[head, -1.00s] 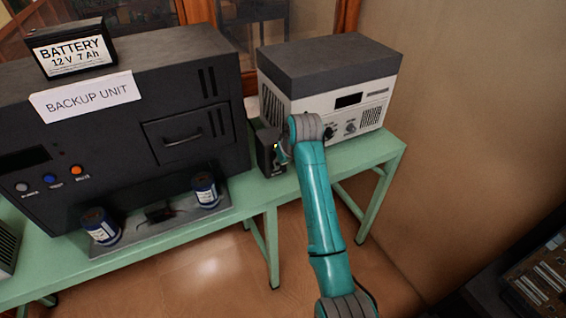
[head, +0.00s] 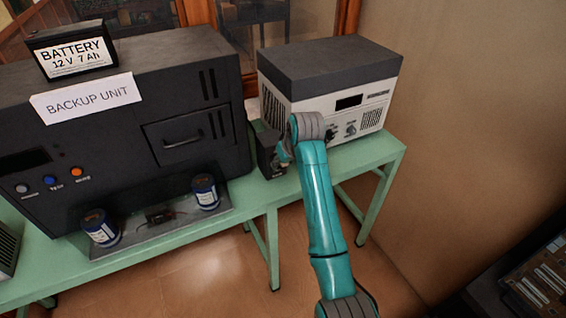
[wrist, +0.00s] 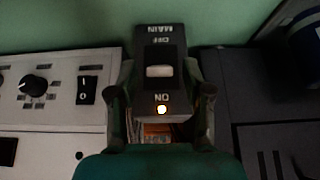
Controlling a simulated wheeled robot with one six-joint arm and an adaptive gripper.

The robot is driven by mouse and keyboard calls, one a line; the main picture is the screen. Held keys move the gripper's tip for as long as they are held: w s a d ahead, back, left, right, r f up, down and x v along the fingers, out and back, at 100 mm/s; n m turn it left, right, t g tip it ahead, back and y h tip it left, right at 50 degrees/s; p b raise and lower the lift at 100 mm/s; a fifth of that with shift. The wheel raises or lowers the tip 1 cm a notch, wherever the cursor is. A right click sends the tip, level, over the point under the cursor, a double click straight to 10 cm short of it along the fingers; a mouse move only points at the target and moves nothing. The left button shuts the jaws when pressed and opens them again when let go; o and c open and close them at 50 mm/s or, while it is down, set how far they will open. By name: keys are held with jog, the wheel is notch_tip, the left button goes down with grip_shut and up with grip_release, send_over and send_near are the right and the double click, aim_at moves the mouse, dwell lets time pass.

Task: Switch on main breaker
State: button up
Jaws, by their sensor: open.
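The main breaker (head: 267,157) is a small dark box on the green bench, between the backup unit and the white-and-grey instrument. In the wrist view its face (wrist: 150,88) shows upside-down MAIN, OFF and ON lettering. A pale switch lever (wrist: 159,71) sits between OFF and ON; its exact position is hard to tell. A small lamp (wrist: 161,110) glows yellow-white beside ON. My gripper (wrist: 160,98) is open, its dark fingers on either side of the breaker; whether they touch it is unclear. In the head view my gripper (head: 284,152) is at the breaker, partly covering it.
The backup unit (head: 110,125) stands left with a battery (head: 72,58) on top. Blue-labelled cylinders (head: 205,192) stand on a tray before it. The white-and-grey instrument (head: 325,75) stands right, close to my arm. The floor below the bench is clear.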

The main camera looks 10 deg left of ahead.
jog(key=v, duration=1)
jog(key=shift+s+d+r, duration=0.15)
jog(key=shift+s+r, duration=0.05)
jog(key=shift+r, duration=0.1)
